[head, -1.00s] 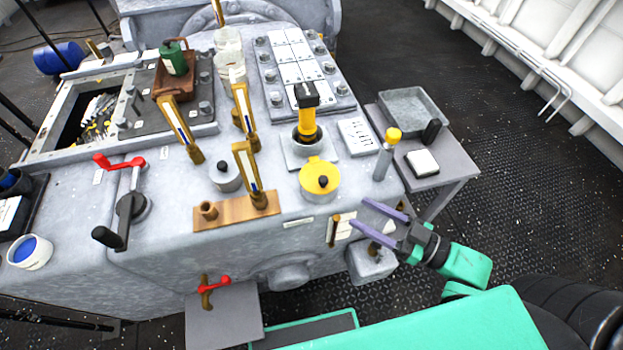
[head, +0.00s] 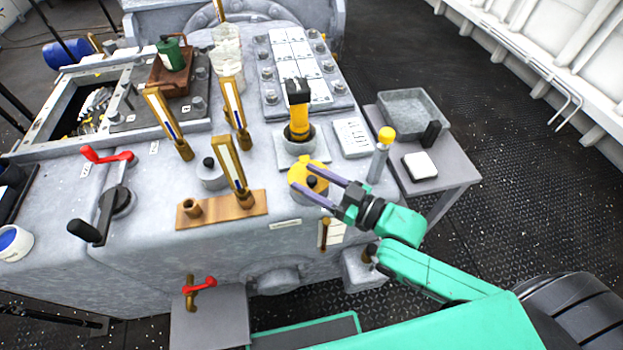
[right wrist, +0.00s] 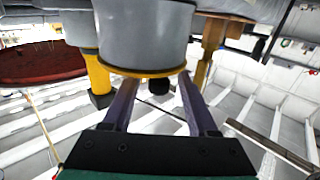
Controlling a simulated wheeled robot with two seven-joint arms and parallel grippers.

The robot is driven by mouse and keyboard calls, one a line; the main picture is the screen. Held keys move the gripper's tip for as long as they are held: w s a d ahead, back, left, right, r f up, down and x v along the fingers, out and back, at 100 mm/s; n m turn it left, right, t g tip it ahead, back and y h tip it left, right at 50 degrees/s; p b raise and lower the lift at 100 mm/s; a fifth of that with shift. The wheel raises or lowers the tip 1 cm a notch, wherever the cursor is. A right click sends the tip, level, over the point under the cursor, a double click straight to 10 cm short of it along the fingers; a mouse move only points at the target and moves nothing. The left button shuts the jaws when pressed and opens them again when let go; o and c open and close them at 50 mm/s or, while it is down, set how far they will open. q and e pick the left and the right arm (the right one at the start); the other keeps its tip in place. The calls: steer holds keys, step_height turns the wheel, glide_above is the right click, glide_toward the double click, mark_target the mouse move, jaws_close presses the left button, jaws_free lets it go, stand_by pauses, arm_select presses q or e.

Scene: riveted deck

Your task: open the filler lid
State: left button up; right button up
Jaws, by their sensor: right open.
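The filler lid (head: 300,171) is a round yellow cap with a black knob (head: 312,182), lying flat on its grey neck on top of the grey machine. My right gripper (head: 299,175) is open, its two purple fingers reaching over the lid from the right, one on each side of the knob. In the right wrist view the yellow lid rim (right wrist: 145,72) shows under a grey cylinder, with the black knob (right wrist: 159,87) between the open fingers (right wrist: 156,88). I cannot tell whether either finger touches the knob. My left gripper is not in view.
A yellow-and-black cylinder (head: 299,120) stands just behind the lid. A yellow-topped lever (head: 379,160) stands to its right. Brass-framed gauges (head: 235,167) stand to its left. A side table (head: 447,175) holds a grey tray (head: 412,108).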

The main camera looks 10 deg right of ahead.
steer(key=shift+d, duration=0.1)
jaws_close()
stand_by(1.2)
